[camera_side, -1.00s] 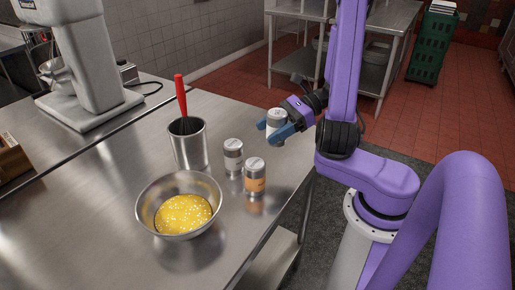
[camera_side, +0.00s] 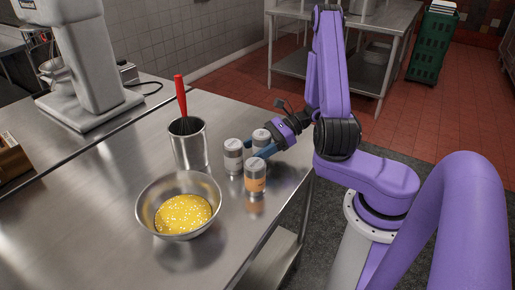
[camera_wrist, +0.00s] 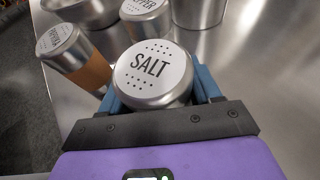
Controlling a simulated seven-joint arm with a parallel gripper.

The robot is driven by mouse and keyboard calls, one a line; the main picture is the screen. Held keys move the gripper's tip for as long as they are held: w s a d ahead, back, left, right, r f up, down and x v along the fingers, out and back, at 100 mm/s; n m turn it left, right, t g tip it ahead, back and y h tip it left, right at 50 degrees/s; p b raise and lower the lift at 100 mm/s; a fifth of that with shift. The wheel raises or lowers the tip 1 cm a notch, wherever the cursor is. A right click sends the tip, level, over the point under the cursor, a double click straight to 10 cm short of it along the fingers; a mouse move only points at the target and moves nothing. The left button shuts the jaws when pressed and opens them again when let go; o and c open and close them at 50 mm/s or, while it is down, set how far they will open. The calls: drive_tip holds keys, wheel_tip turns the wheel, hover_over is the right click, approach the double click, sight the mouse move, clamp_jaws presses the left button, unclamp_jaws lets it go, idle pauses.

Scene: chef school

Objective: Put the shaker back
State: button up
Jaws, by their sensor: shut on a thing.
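The salt shaker (camera_wrist: 150,75), a silver can with a white lid marked SALT, is between the blue fingers of my gripper (camera_wrist: 158,92) in the wrist view. My gripper is shut on it. In the side view the shaker (camera_side: 261,138) is upright beside the other two shakers, partly hidden by my gripper (camera_side: 262,150). I cannot tell whether its base touches the table. The pepper shaker (camera_side: 233,157) stands to its left. The paprika shaker (camera_side: 255,176), with an orange band, stands nearer the camera. Both also show in the wrist view, pepper (camera_wrist: 145,14) and paprika (camera_wrist: 72,58).
A metal bowl (camera_side: 150,215) with yellow food stands at the front of the steel table (camera_side: 90,225). A metal container (camera_side: 190,150) holds a red-handled whisk (camera_side: 181,95). A grey mixer (camera_side: 85,60) stands at the back left. The table's right edge is close to the shakers.

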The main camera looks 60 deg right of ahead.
drive_tip(key=shift+f, duration=0.2)
drive_tip(key=o, duration=1.2)
drive_tip(key=shift+r, duration=0.15)
drive_tip(key=v, duration=1.2)
